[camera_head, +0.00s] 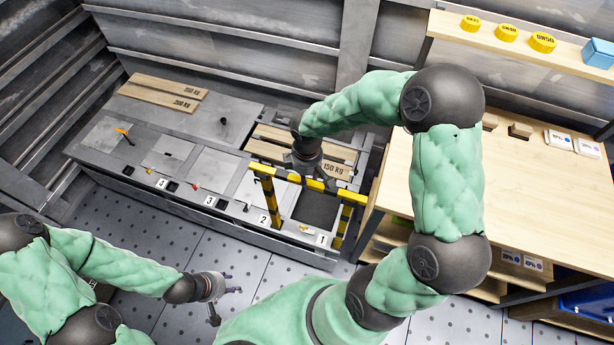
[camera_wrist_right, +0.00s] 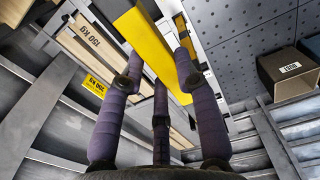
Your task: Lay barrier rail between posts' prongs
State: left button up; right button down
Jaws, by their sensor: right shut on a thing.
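The barrier rail (camera_head: 284,175), yellow with black bands, spans between the tops of two striped posts. The left post (camera_head: 270,200) and right post (camera_head: 341,225) stand upright on the bench front. My right gripper (camera_head: 307,174) is above the rail's middle, shut on it. In the right wrist view the rail (camera_wrist_right: 154,48) runs between the purple fingers of this gripper (camera_wrist_right: 160,75). The rail's ends are at post-top height; whether they rest between the prongs I cannot tell. My left gripper (camera_head: 226,296) is open and empty, low over the floor in front of the bench.
The grey bench (camera_head: 172,205) has numbered bays and wooden planks (camera_head: 163,92) marked with weights. A wooden table (camera_head: 545,190) stands right of my right arm. A shelf (camera_head: 480,38) holds yellow round items and a blue box (camera_head: 598,53). The perforated floor (camera_head: 130,230) ahead of the bench is clear.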

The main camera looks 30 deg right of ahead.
jog(key=c, duration=0.8)
grip_release()
notch_tip(320, 180, up, 12)
